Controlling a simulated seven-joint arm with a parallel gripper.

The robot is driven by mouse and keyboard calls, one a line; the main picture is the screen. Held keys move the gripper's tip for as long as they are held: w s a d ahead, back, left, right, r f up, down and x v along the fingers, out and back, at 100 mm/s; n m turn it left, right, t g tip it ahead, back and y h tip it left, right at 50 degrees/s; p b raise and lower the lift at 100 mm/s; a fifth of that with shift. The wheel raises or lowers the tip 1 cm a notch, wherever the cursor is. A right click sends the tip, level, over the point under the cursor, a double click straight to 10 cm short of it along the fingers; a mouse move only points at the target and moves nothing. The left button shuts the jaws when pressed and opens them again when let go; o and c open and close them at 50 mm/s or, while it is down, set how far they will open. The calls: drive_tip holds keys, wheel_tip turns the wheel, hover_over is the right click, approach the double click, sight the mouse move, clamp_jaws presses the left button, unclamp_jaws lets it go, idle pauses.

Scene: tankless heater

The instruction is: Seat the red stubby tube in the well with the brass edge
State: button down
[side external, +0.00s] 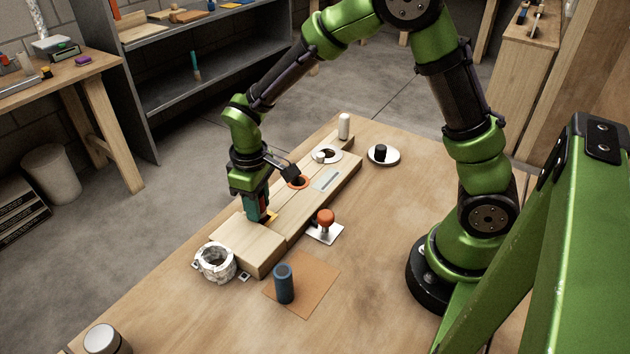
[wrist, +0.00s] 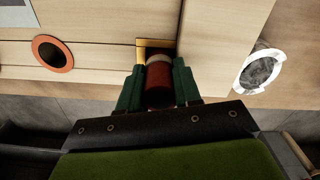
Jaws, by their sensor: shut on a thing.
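The red stubby tube (wrist: 158,82) has a pale end and sits between the two green fingers of my gripper (wrist: 158,88), which is shut on it. The well with the brass edge (wrist: 140,56) is a dark opening in the wooden block, right by the tube's pale end. The tube overlaps the opening in the wrist view; I cannot tell whether it has entered. In the side view my gripper (side external: 257,218) is low over the near part of the block, beside the yellow brass edge (side external: 271,215). The tube is mostly hidden there.
An orange-ringed well (side external: 298,182) and a white-ringed well (side external: 327,155) lie farther along the block. A white mottled ring (side external: 207,274) and a dark blue cylinder (side external: 284,284) stand near the block's near end.

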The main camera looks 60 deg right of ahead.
drive_tip(key=shift+f, duration=0.2)
drive_tip(key=c, duration=0.7)
unclamp_jaws()
drive_tip(key=shift+r, duration=0.1)
wheel_tip(320, 180, up, 17)
